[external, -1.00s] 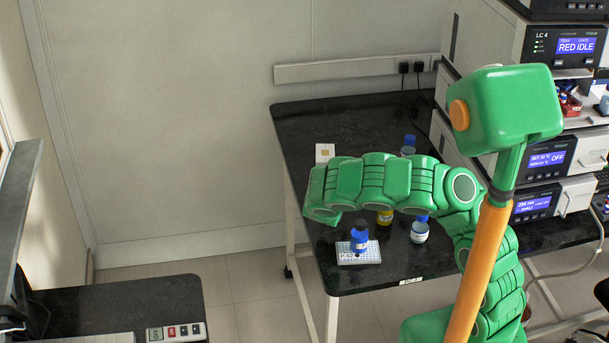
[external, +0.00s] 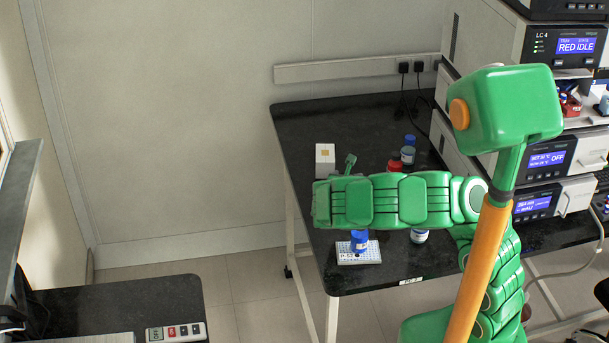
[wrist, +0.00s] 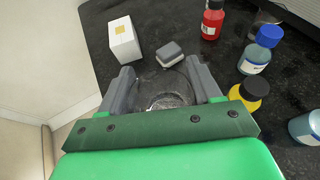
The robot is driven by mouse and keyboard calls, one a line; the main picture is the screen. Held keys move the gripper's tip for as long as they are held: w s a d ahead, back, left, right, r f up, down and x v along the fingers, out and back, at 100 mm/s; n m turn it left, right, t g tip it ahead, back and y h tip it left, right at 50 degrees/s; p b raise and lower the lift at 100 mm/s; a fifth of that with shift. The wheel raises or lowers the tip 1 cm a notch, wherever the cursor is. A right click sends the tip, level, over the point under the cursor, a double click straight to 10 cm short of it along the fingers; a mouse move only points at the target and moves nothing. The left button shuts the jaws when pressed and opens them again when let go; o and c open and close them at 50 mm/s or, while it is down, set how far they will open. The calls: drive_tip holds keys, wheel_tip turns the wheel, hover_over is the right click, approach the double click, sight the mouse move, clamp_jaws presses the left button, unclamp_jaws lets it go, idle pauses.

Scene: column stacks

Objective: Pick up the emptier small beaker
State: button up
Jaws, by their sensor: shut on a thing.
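In the wrist view, my gripper (wrist: 160,75) has its two grey fingers on either side of a clear glass vessel (wrist: 168,101), which looks like a small beaker. The fingers are shut on it. Its round rim shows close to the palm, but its fill level cannot be made out. In the external view my green arm hides the fingers and the beaker.
A white box (wrist: 124,39) and a small grey-and-white block (wrist: 169,54) lie just beyond the fingers. To the right stand a red bottle (wrist: 212,20), a blue-capped bottle (wrist: 258,52) and a yellow bottle (wrist: 246,98). A blue bottle stands on a white rack (external: 346,257).

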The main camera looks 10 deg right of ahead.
drive_tip(key=s+d+r, duration=0.2)
drive_tip(key=s+r, duration=0.1)
drive_tip(key=s, duration=0.4)
drive_tip(key=shift+s+d+r, duration=0.15)
drive_tip(key=shift+s+r, duration=0.2)
drive_tip(key=shift+s, duration=0.05)
idle(0.3)
drive_tip(key=shift+s, duration=0.15)
idle(0.4)
